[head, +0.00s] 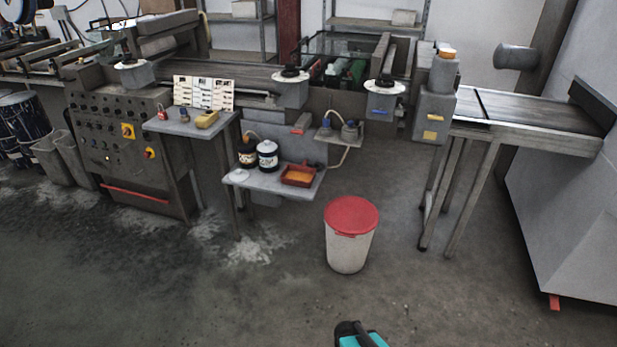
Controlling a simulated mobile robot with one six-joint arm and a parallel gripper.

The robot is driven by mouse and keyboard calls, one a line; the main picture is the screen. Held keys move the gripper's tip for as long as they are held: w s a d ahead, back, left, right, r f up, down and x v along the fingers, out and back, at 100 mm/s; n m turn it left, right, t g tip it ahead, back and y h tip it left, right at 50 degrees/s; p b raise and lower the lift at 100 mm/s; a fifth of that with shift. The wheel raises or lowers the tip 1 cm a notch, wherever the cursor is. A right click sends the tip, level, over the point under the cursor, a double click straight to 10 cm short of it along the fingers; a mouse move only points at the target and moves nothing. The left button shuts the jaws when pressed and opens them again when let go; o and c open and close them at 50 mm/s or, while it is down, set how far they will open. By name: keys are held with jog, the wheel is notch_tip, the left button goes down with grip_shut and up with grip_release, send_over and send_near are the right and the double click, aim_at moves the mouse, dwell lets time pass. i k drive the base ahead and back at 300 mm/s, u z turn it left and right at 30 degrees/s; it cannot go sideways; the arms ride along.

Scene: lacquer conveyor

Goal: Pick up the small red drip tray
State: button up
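The small red drip tray (297,183) sits on a low grey shelf (262,186), near its right end. A small white round lid or dish (239,175) lies at the shelf's left end. No gripper fingers show in the head view, so I cannot see my gripper touching the tray or anything else.
A white bucket with a red lid (351,217) stands on the floor, right of and in front of the shelf. A higher side table (192,123) is to the left. A small shelf with bottles (339,134) juts out above right. Open floor (250,300) lies in front.

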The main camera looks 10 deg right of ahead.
aim_at(302, 176)
jog(key=i, duration=0.9)
jog(key=z, duration=0.1)
jog(key=k, duration=0.95)
jog(key=u, duration=0.2)
jog(key=i, duration=0.45)
jog(key=z, duration=0.1)
